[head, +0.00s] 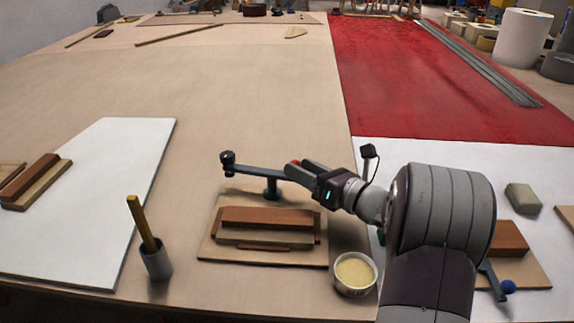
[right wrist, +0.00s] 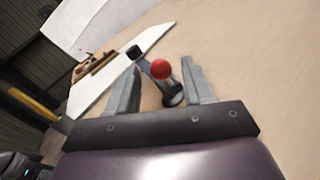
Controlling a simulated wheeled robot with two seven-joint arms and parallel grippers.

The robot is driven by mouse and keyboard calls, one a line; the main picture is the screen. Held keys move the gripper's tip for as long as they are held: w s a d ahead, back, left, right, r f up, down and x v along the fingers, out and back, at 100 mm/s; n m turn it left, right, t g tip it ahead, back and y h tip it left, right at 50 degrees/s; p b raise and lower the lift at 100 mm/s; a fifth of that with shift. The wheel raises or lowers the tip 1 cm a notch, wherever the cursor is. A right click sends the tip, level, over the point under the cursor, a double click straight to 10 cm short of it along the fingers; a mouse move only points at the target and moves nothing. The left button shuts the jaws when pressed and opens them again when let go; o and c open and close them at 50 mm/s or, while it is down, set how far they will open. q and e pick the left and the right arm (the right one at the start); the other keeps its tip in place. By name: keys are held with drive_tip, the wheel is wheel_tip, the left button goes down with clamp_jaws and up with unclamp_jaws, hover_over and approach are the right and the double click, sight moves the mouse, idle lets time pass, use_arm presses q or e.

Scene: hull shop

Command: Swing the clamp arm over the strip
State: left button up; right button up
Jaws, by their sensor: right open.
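The clamp arm (head: 252,171) is a grey bar on a short post behind the strip. It has a black pad (head: 228,160) at its left end and a red ball knob (right wrist: 161,70) at its other end. It lies behind the reddish-brown strip (head: 268,216), not over it. The strip rests in a wooden fixture on a board (head: 212,243). My right gripper (head: 288,169) is at the knob end. In the right wrist view its fingers (right wrist: 160,77) are open on either side of the knob; contact is unclear. My left gripper is out of view.
A grey cup (head: 157,264) with a yellow-handled tool stands front left, a pale-filled tub (head: 355,274) right of the board. A white panel (head: 90,200) lies left. A blue ball knob (head: 508,286) and grey block (head: 523,198) are right.

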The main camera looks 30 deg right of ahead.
drive_tip(key=shift+x, duration=2.25)
drive_tip(key=shift+d, duration=0.1)
clamp_jaws()
